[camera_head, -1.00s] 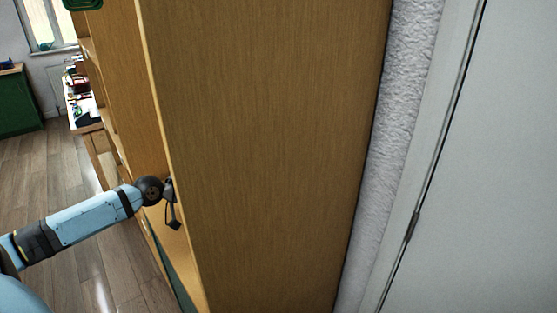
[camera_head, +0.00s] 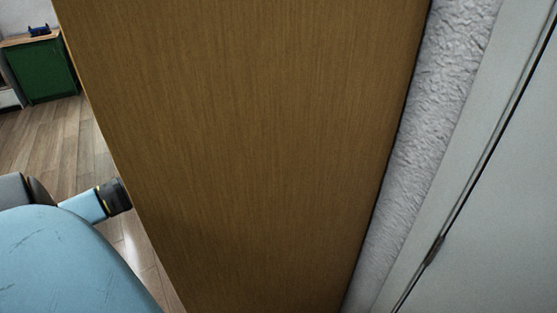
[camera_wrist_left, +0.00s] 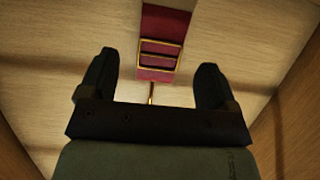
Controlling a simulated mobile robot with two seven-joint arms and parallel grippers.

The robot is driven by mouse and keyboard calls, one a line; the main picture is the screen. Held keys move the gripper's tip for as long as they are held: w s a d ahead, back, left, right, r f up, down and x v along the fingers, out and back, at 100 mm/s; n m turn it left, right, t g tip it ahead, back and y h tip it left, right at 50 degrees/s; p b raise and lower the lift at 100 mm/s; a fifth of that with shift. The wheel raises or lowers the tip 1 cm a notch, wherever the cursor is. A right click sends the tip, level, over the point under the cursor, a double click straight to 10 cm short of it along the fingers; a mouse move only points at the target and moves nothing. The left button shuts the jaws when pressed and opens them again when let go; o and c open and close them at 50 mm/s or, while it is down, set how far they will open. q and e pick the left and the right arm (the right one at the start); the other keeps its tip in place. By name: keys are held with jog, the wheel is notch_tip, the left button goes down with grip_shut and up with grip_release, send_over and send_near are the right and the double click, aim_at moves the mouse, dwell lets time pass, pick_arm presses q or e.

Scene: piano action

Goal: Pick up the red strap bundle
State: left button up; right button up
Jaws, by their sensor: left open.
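The red strap bundle (camera_wrist_left: 163,28) shows in the left wrist view at the top middle. In the head view the cabinet side hides my left gripper and the strap. My right gripper is in neither view.
A tall wooden cabinet side (camera_head: 240,150) fills the middle of the head view. A textured wall strip (camera_head: 430,130) and a pale door (camera_head: 500,200) stand to its right. In the left wrist view wooden walls (camera_wrist_left: 300,115) flank the gripper. Floor (camera_head: 60,140) is clear at left.

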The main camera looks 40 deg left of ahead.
pick_arm(q)
jog(key=shift+f+p+x, duration=0.15)
jog(key=shift+p+x, duration=0.1)
jog(key=shift+x, duration=1.65)
jog(key=shift+f+p+x, duration=0.1)
jog(key=shift+p+x, duration=0.1)
jog(key=shift+x, duration=1.7)
jog(key=shift+s+a, duration=0.1)
jog(key=shift+s, duration=0.05)
jog(key=shift+c, duration=0.2)
jog(key=c, duration=1.1)
